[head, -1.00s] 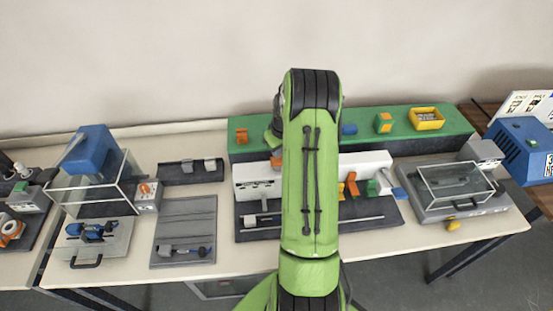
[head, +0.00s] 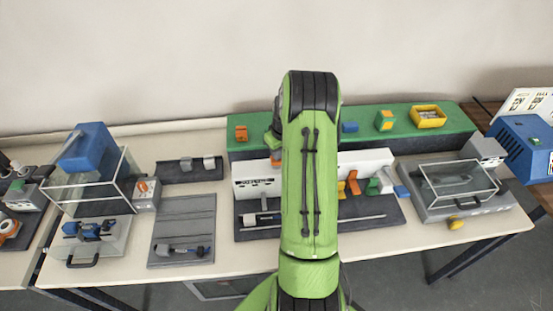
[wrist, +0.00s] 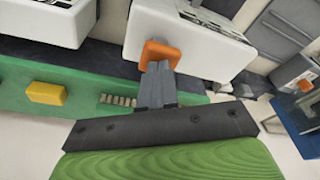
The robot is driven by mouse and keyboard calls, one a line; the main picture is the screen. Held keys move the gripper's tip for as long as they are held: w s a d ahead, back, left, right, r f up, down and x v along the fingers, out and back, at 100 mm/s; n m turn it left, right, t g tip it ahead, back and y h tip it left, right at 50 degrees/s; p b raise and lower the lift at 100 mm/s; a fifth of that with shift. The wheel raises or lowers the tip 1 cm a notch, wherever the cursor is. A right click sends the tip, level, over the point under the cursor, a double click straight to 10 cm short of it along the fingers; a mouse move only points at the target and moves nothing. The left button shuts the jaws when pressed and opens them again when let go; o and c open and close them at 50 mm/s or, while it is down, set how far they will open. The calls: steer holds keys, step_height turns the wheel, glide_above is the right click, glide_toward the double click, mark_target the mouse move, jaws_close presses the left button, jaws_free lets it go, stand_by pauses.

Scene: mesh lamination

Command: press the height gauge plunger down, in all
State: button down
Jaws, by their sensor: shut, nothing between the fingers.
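In the wrist view, my gripper (wrist: 157,70) is shut and empty, its grey fingers together. Its fingertips overlap the lower part of an orange piece (wrist: 160,48) on the face of a white block (wrist: 200,42). This orange piece may be the height gauge plunger; I cannot tell for sure. Whether the fingertips touch it or sit just in front of it is unclear. In the head view, my green arm covers the middle of the white block (head: 365,158) and hides my gripper. A small orange part (head: 276,159) shows at the arm's left edge.
A green raised shelf (head: 455,124) runs behind the white block and holds a yellow bin (head: 427,117). Orange, green and blue pieces stand right of my arm. A clear-lidded box (head: 457,181) is at right, and a blue press (head: 88,147) at left. The table's front strip is mostly clear.

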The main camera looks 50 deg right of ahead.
steer(key=shift+f+b, duration=1.1)
steer(key=shift+f, duration=0.2)
steer(key=shift+r+p, duration=2.8)
steer(key=shift+r, duration=1.55)
steer(key=shift+f, duration=0.1)
